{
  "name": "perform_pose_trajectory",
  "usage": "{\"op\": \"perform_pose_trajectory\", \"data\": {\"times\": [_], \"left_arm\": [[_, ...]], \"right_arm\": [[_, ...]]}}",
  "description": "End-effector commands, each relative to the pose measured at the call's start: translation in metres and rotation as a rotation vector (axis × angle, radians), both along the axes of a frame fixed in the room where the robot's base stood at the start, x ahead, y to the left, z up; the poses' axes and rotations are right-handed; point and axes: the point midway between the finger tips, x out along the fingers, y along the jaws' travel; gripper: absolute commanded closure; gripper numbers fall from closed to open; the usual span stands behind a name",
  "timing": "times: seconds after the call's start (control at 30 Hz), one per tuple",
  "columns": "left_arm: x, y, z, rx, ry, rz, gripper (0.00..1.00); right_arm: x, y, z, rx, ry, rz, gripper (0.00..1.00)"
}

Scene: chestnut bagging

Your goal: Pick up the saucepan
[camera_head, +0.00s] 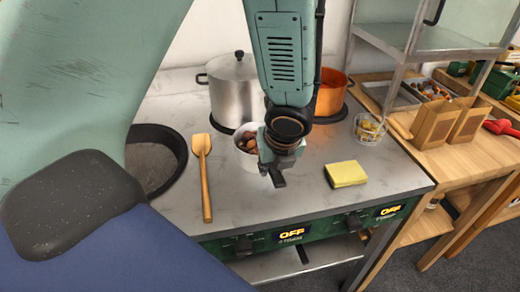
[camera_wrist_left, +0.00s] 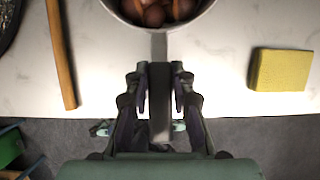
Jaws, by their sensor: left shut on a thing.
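The saucepan (camera_head: 243,157) is a small light-coloured pan with brown chestnuts in it, standing near the middle of the counter in the head view. In the left wrist view its rim (camera_wrist_left: 205,12) shows at the top, with chestnuts (camera_wrist_left: 155,12) inside. Its grey handle (camera_wrist_left: 160,100) points back between my fingers. My left gripper (camera_head: 275,172) is shut on the handle, and it also shows in the left wrist view (camera_wrist_left: 160,90). The gripper hides part of the pan in the head view. My right gripper is not in view.
A wooden spatula (camera_head: 205,185) lies left of the saucepan and a yellow sponge (camera_head: 346,174) lies right. A dark pan (camera_head: 180,150) is further left. A lidded steel pot (camera_head: 230,95), an orange pot (camera_head: 332,92) and a glass bowl (camera_head: 368,128) stand behind.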

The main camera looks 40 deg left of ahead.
Motion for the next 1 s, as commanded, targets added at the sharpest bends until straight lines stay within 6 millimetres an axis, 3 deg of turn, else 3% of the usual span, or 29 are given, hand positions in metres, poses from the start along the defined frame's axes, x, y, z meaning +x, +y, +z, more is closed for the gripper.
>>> {"op": "perform_pose_trajectory", "data": {"times": [0.37,0.8,1.0], "left_arm": [[0.001,0.000,0.012,0.001,-0.003,-0.001,1.00],[0.001,0.000,0.073,0.001,-0.005,-0.001,1.00],[0.001,0.000,0.092,0.001,-0.003,-0.001,1.00]], "right_arm": [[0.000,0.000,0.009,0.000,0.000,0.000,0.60],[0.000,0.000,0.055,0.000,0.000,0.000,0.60],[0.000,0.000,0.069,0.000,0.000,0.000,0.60]]}}
